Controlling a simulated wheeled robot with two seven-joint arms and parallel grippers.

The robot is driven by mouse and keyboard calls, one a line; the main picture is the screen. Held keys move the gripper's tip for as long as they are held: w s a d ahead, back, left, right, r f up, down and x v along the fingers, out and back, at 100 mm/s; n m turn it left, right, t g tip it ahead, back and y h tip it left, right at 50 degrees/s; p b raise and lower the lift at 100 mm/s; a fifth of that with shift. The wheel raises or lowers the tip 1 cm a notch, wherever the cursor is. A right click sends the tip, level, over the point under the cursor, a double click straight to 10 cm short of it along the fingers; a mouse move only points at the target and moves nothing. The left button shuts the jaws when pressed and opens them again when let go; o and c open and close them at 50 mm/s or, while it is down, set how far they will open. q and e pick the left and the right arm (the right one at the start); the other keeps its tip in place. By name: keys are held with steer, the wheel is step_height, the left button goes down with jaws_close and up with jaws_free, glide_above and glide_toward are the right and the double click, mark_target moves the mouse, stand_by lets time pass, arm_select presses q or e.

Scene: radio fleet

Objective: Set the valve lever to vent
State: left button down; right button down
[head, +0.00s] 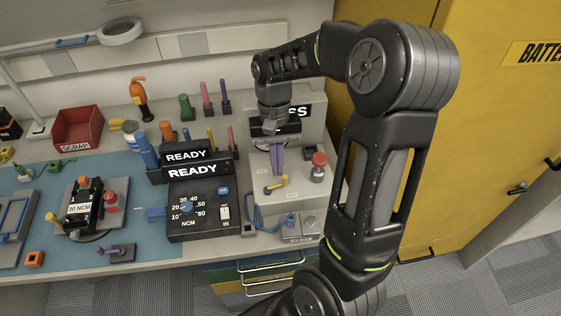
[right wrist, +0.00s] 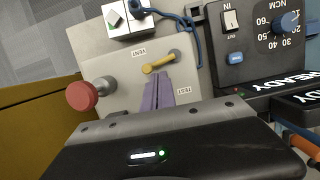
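The valve lever is a short yellow bar (head: 276,184) on the pale face of the test stand (head: 309,190); it also shows in the right wrist view (right wrist: 160,63). Its handle end lies closer to the VENT label (right wrist: 138,53) than to the TEST label (right wrist: 184,90), angled between the two. My right gripper (head: 277,170) is above the stand, pointing down. Its purple fingers (right wrist: 157,82) are together with nothing between them. Their tips are right beside the lever's handle; I cannot tell whether they touch. My left gripper is not in view.
A red knob (head: 319,160) stands right of the lever. A black NCM box (head: 198,212) reading READY and a blue cable (head: 257,218) are to the left. A yellow cabinet (head: 460,130) is close on the right. A red scrap bin (head: 79,128) sits at the back left.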

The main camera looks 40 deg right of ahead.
stand_by(0.3)
steer(key=v, duration=0.7)
steer(key=shift+r+b, duration=0.35)
steer(key=shift+r, duration=0.05)
steer(key=shift+w, duration=0.1)
